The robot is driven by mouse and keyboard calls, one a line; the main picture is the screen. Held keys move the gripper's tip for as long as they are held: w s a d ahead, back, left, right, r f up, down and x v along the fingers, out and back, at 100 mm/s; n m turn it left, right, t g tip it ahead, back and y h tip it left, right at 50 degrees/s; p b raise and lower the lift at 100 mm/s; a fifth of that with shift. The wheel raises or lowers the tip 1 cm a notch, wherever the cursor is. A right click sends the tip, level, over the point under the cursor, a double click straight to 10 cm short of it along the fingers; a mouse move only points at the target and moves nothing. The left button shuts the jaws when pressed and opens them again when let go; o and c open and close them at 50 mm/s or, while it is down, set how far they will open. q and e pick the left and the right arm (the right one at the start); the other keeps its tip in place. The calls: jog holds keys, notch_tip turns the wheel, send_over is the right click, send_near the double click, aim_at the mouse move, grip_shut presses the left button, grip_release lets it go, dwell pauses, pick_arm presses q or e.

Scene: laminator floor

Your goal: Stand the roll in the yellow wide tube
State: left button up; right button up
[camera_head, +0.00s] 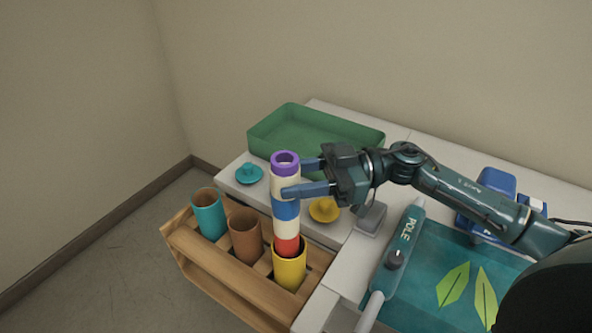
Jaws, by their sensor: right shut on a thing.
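The roll (286,209) is an upright, hollow cylinder with purple, cream, blue and red bands. My right gripper (293,178) reaches in from the right and is shut on the roll's upper part. The yellow wide tube (290,273) stands at the right end of a wooden rack (235,288). The roll's red lower end appears to be inside the yellow tube's mouth; how deep it sits is hidden by the tube wall. My left gripper is not in view.
A brown tube (245,238) and a teal tube (209,216) stand left in the rack. Teal (249,174) and yellow (324,210) lids lie on the white table behind. A green tray (315,138) is at the back; a "POLE" tool (402,245) lies right.

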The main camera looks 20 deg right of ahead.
aim_at(296, 231)
notch_tip(296, 231, down, 6)
jog(key=shift+r+b, duration=0.2)
jog(key=shift+b, duration=1)
notch_tip(296, 231, down, 2)
jog(key=shift+b, duration=0.5)
jog(key=shift+f+b, duration=0.35)
jog(key=shift+f, duration=0.35)
notch_tip(296, 231, down, 2)
jog(key=shift+b, duration=0.5)
jog(key=shift+f+b, duration=0.35)
jog(key=shift+f, duration=0.3)
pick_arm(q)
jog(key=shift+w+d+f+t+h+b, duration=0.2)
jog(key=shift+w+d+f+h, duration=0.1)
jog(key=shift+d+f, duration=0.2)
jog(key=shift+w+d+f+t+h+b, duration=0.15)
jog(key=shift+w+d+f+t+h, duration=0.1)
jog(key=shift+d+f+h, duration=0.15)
pick_arm(e)
jog(key=shift+f, duration=0.7)
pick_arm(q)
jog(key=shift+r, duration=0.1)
